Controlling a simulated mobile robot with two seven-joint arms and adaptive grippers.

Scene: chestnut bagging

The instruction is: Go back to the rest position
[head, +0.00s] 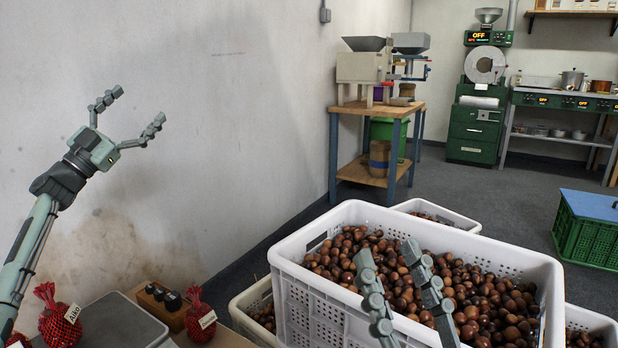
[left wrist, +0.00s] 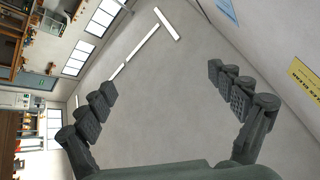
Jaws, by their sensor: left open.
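My left gripper (head: 138,105) is raised high at the left of the head view, in front of the bare wall. Its fingers are spread wide with nothing between them. The left wrist view also shows this gripper (left wrist: 162,80) open and empty, pointing towards the ceiling. My right gripper (head: 388,252) is low at the bottom of the head view, over the large white crate (head: 415,228) full of chestnuts (head: 345,252). Its two fingers stand apart, with chestnuts visible behind and between them. Its palm is out of the picture.
Red net bags with tags (head: 60,325) (head: 199,318), a grey flat plate (head: 122,322) and a wooden block with dark knobs (head: 160,298) are at the lower left. Further chestnut crates (head: 440,212) surround the large one. A green crate (head: 590,235) stands right.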

